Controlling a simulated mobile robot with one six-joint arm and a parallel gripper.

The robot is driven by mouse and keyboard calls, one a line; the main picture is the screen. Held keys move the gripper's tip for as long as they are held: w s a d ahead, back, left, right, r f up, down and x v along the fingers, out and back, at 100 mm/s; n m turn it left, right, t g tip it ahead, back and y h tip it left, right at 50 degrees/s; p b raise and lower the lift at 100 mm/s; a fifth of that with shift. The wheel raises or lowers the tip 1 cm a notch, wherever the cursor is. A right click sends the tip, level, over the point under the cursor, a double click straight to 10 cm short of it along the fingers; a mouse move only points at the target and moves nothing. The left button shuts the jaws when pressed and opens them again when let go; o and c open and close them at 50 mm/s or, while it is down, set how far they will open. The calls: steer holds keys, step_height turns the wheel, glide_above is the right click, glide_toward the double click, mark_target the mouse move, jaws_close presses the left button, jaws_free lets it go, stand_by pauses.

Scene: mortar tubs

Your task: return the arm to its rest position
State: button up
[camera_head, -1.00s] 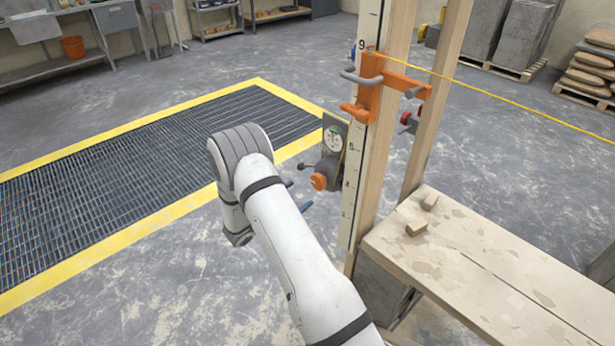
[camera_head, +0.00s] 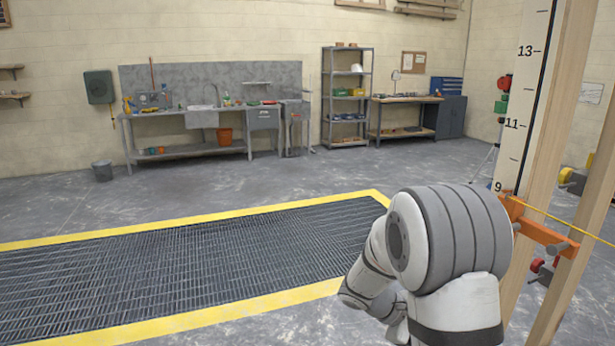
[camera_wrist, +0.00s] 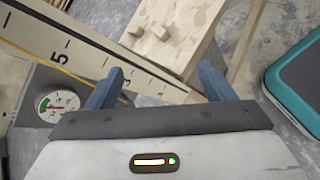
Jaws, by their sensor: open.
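My gripper (camera_wrist: 157,90) shows in the wrist view with its two blue fingers spread apart and nothing between them. In the head view my white and grey arm is folded at the lower right, beside the timber post (camera_head: 545,130). My gripper's fingers are hidden in that view.
An orange clamp (camera_head: 540,232) sits on the post close to my arm, with a yellow line (camera_head: 580,227) running right from it. A yellow-edged floor grating (camera_head: 200,262) lies left of the arm. A workbench (camera_head: 190,115) and shelves (camera_head: 347,95) stand far back.

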steer(key=s+a+r+m+t+y, duration=0.2)
steer(key=s+a+r+m+y, duration=0.2)
steer(key=s, duration=0.4)
steer(key=s+a+r+m+t+y, duration=0.2)
steer(key=s+a+r+m+y, duration=0.2)
steer(key=s+a+y, duration=0.3)
steer(key=shift+s+a+r+m, duration=0.35)
steer(key=shift+s+a+m, duration=0.2)
steer(key=shift+s, duration=0.5)
